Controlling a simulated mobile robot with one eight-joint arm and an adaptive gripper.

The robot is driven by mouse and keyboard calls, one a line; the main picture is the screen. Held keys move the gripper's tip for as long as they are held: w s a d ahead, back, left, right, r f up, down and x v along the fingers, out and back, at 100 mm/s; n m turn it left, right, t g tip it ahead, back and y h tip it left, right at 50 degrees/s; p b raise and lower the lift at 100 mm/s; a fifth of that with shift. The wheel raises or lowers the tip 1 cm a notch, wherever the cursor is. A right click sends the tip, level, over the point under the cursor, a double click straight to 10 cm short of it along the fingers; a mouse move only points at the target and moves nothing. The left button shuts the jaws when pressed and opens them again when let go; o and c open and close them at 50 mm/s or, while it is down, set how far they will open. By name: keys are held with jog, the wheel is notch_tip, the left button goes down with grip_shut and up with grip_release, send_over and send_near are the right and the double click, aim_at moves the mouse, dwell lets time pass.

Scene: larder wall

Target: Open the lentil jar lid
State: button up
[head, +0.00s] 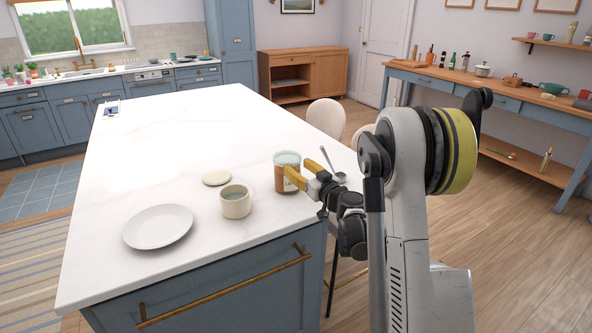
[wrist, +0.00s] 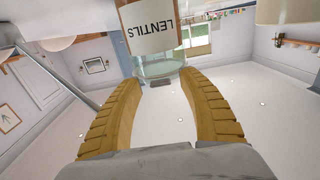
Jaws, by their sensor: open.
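The lentil jar (head: 287,180) stands upright on the white island near its right edge, with brown contents and a pale blue-green lid (head: 287,158). The wrist view is upside down; there the jar's white LENTILS label (wrist: 152,30) is at the top, with the clear greenish lid (wrist: 158,68) below it. My gripper (head: 308,166) is at the jar's right side in the head view. Its two yellow fingers are apart, and in the wrist view the gripper (wrist: 160,80) points at the lid end with nothing between the fingers. I cannot tell whether a finger touches the jar.
A cream mug (head: 236,203), a round cream disc (head: 216,178) and a white plate (head: 158,227) are left of the jar. A grey spoon-like thing (head: 340,177) is close behind my gripper. Chairs (head: 327,118) stand along the island's right side. The island's far part is mostly clear.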

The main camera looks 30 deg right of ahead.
jog(key=shift+w+a, duration=0.1)
jog(key=shift+w, duration=0.6)
jog(key=shift+s, duration=0.1)
grip_shut()
jog(key=shift+r, duration=0.1)
